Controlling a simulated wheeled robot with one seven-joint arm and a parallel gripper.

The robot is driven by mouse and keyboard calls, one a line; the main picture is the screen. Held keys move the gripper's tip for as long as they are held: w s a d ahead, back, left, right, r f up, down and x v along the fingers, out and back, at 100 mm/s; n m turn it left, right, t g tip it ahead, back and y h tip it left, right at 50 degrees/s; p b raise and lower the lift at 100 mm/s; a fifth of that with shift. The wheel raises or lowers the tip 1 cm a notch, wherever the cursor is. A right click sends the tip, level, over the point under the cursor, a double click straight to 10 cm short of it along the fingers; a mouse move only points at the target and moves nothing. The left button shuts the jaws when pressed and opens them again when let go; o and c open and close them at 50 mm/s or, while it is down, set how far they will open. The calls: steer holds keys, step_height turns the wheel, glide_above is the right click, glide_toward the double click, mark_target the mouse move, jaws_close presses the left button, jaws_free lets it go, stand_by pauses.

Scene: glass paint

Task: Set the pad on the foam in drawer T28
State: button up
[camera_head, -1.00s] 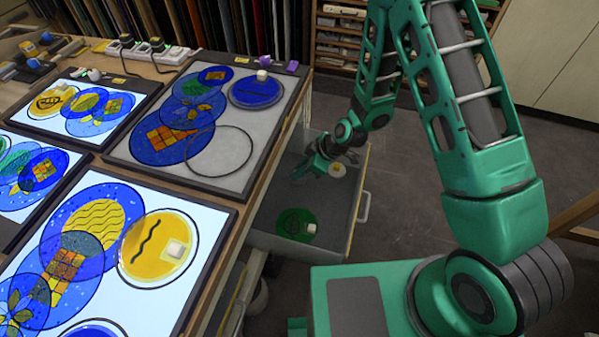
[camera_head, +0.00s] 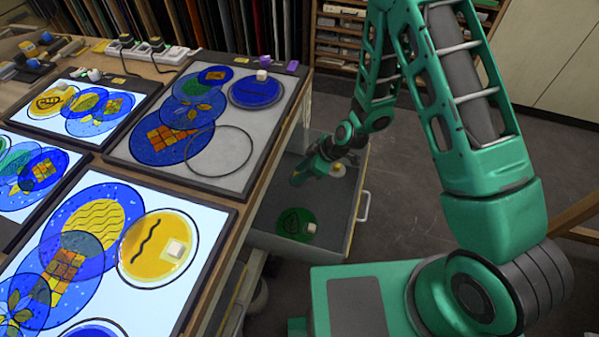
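An open drawer (camera_head: 283,247) with a dark grey lining juts out under the table edge; I cannot read a label on it. A green round disc with dark marks (camera_head: 292,222) lies in its front part, with a small pale block (camera_head: 311,227) at its right edge. A second small round pale-and-yellow piece (camera_head: 338,170) lies at the drawer's far end, partly behind my gripper. My gripper (camera_head: 296,180) is over the drawer's far half, pointing left. Its fingertips are too small to show whether they are open or hold anything.
Lit panels with blue and yellow glass discs cover the table at left. A yellow disc (camera_head: 140,265) and a blue disc (camera_head: 256,91) each carry a pale block. An empty ring outline (camera_head: 217,165) is on the grey panel (camera_head: 206,182). Grey floor lies right of the drawer.

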steer(key=v, duration=1.1)
steer(key=shift+r, duration=0.25)
steer(key=shift+d, duration=0.15)
steer(key=s+d+r+m+h, duration=0.2)
steer(key=s+d+r+m, duration=0.25)
steer(key=d+r, duration=0.5)
steer(key=s+d+r+m+h, duration=0.3)
steer(key=d+r+m, duration=0.25)
steer(key=d, duration=0.65)
steer(key=s+d+r+m+g, duration=0.1)
steer(key=s+d+r+m, duration=0.4)
steer(key=s, duration=0.4)
steer(key=s+d+r+m+g+h, duration=0.1)
steer(key=s+d+r+m, duration=0.4)
steer(key=s, duration=0.5)
steer(key=shift+s+r, duration=0.2)
steer(key=shift+s, duration=0.05)
